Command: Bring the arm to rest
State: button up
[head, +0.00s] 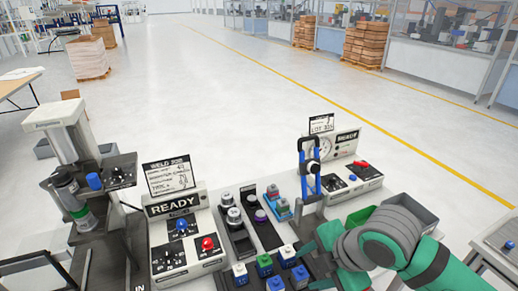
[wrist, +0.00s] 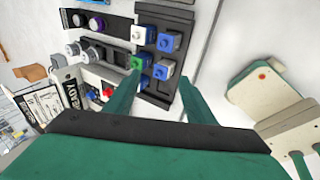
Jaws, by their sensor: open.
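My green and grey arm (head: 385,240) reaches in from the lower right of the head view. My gripper (wrist: 159,80) shows in the wrist view as two green fingers spread apart, with nothing held between them. The fingers point toward a dark tray (wrist: 180,14) of blue, white and green blocks. A blue block (wrist: 162,70) appears between the fingertips and a green block (wrist: 137,62) beside the left one. I cannot tell the gap between tips and blocks. In the head view my arm partly covers the right end of the block row.
A READY panel (head: 177,207) with knobs stands left of the blocks, and another panel (head: 352,176) stands behind right. A blue-handled tool (head: 310,165) stands upright near my gripper. A grey bin (head: 412,212) lies right, behind my arm. Open floor (head: 240,90) lies beyond the table.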

jog(key=w+a+r+m+t+y, duration=0.45)
jog(key=w+a+r+t, duration=0.2)
jog(key=a, duration=0.25)
jog(key=w+a+r+m+t+y, duration=0.4)
jog(key=w+a+r+m+t, duration=0.15)
jog(key=a+r+t, duration=0.35)
jog(key=s+d+f+m+h, duration=0.1)
jog(key=s+f+m+h, duration=0.35)
jog(key=f, duration=0.35)
jog(key=s+d+f+m+h, duration=0.1)
jog(key=s+f+m+h, duration=0.4)
jog(key=f, duration=0.4)
jog(key=s+f+m+h, duration=0.3)
jog(key=s+f+m, duration=0.1)
jog(key=f+m, duration=0.35)
jog(key=s+d+f+n+g, duration=0.1)
jog(key=s+f, duration=0.2)
jog(key=s, duration=0.5)
jog(key=s+d+f+n+g, duration=0.1)
jog(key=s+f, duration=0.3)
jog(key=s, duration=0.4)
jog(key=s+d+f+n+g, duration=0.2)
jog(key=s+f, duration=0.2)
jog(key=s, duration=0.5)
jog(key=shift+y, duration=0.3)
